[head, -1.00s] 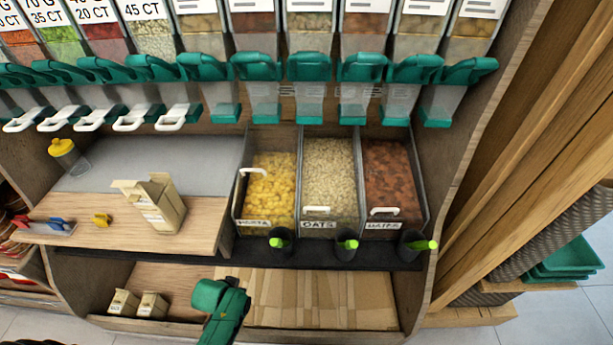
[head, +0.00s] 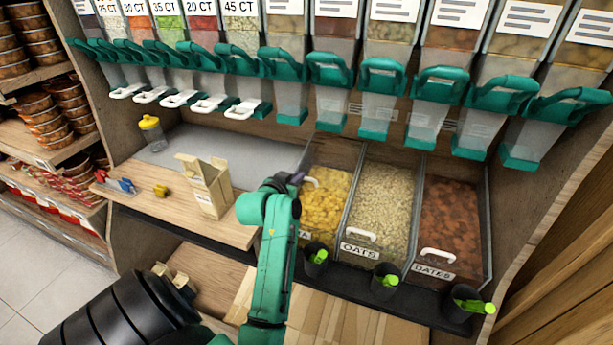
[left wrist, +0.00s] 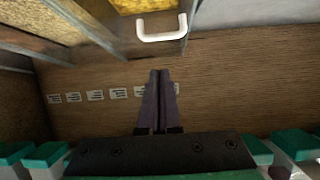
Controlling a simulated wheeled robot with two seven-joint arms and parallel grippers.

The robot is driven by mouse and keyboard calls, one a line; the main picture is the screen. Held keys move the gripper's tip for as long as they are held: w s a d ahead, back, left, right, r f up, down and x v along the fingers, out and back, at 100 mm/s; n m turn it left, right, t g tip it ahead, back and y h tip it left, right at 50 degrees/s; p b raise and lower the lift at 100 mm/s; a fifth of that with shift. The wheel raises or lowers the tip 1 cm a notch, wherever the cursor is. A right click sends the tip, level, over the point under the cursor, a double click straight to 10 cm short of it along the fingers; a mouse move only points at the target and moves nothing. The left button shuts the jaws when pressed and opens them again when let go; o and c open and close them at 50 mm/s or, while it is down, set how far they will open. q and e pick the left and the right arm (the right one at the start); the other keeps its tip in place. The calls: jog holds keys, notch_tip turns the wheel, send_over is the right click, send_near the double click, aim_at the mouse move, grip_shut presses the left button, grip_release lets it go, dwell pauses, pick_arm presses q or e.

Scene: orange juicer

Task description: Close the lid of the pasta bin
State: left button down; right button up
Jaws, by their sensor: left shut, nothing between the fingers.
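The pasta bin (head: 325,205) holds yellow pasta and stands left of the oats bin. Its white lid handle (head: 310,181) sits higher and farther back than the handles of the neighbouring bins, so its lid looks raised. My left gripper (head: 297,177) is shut and empty, just left of that handle. In the left wrist view, the shut fingers (left wrist: 159,73) point toward the white handle (left wrist: 162,37), with a small visible gap. Part of the bin's front is hidden behind my left arm. My right gripper is not in view.
The oats bin (head: 383,205) and dates bin (head: 451,222) have their handles at the front. Dark cups with green-handled tools (head: 316,257) line the front ledge. A carton (head: 207,185) stands on the wooden counter to the left. Green-levered dispensers (head: 331,70) hang above.

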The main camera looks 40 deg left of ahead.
pick_arm(q)
jog(key=a, duration=0.1)
send_over(304, 188)
jog(key=w, duration=0.3)
jog(key=shift+s+a+f+n+y, duration=0.15)
jog(key=shift+a+f, duration=0.1)
jog(key=shift+f, duration=0.3)
jog(key=shift+s+a+f+n+y, duration=0.1)
jog(key=shift+a+f+n+y, duration=0.1)
jog(key=shift+f, duration=0.3)
jog(key=shift+s+d+f, duration=0.2)
jog(key=shift+s+f, duration=0.3)
jog(key=shift+f, duration=0.05)
jog(key=shift+s+d+f, duration=0.15)
jog(key=shift+s+f, duration=0.35)
jog(key=shift+s+d+f, duration=0.1)
jog(key=shift+s+f, duration=0.1)
jog(key=shift+s, duration=0.1)
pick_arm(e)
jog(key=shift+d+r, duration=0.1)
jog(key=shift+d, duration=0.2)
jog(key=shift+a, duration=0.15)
